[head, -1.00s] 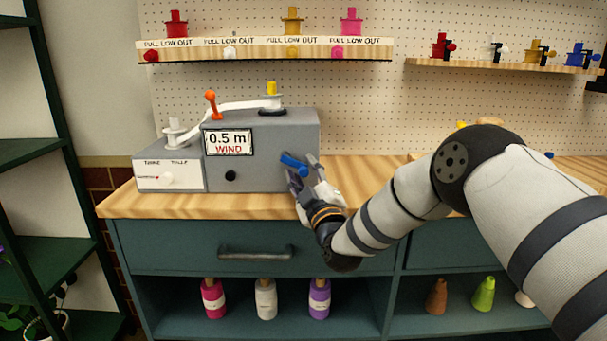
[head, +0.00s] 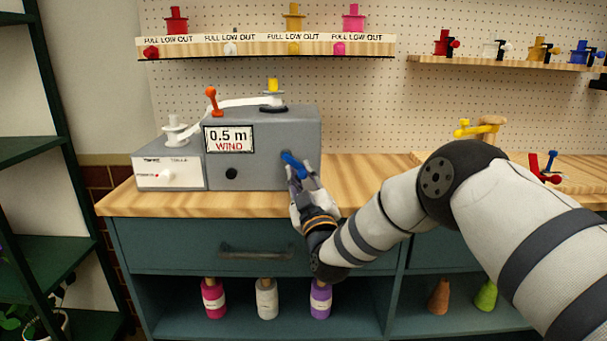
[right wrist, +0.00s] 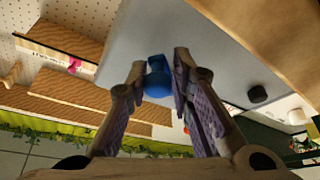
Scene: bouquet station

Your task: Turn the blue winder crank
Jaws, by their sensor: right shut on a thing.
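The blue winder crank (head: 294,164) sits on the front face of the grey winder box (head: 262,145), toward its right side. Its label reads "0.5 m WIND". My right gripper (head: 296,178) is at the crank, and its fingers are shut on it. In the right wrist view the blue crank (right wrist: 158,78) shows between the two fingertips of the right gripper (right wrist: 160,82), close to the grey box face. The crank's lower end is partly hidden by the fingers in the head view. My left gripper is not in view.
Bare wooden counter (head: 365,180) lies right of the box. A yellow-handled item (head: 480,128) stands at the back right.

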